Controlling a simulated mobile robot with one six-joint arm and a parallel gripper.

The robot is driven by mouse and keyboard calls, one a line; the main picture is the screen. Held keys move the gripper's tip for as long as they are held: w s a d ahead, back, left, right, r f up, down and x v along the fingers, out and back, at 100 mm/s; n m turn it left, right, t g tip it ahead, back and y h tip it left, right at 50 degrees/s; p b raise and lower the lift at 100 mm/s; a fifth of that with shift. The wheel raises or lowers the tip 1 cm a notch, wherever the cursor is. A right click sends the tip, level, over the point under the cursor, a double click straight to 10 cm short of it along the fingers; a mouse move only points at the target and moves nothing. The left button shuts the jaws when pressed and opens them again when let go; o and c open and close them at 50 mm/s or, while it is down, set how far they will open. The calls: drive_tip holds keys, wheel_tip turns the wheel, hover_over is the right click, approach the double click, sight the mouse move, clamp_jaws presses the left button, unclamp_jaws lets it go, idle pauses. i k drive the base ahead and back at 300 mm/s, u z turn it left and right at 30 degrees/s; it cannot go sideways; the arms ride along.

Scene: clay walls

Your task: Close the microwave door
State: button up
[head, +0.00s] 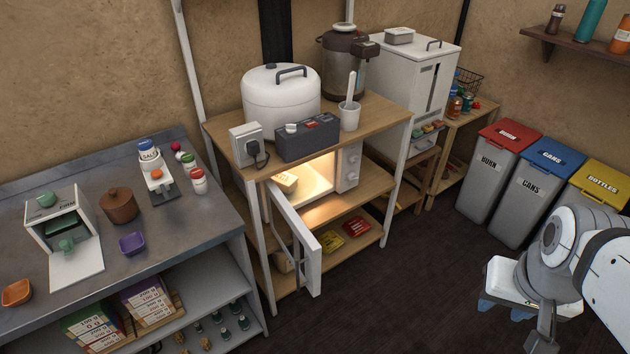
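The microwave (348,165) stands on the middle shelf of a wooden rack, lit warm inside, with its control knobs on the right. Its door (297,237) stands wide open, hinged at the left and swung out toward me past the shelf's front edge. A long handle shows on the door. A pale yellowish item (287,184) sits inside the microwave, partly hidden by the rack's top. Links of my arm show at the lower right, well apart from the door. I cannot make out my gripper's fingers.
The rack top (385,113) holds a white cooker, a dark box and a cup. A metal counter (195,232) with small items stands at the left, close to the door. Several bins (520,180) stand at the right. Dark floor (415,270) is clear between rack and arm.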

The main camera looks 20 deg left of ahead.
sight(302, 249)
drive_tip(key=u, duration=1.45)
drive_tip(key=i, duration=0.95)
drive_tip(key=u, duration=0.95)
drive_tip(key=k, duration=1.25)
drive_tip(key=z, duration=0.45)
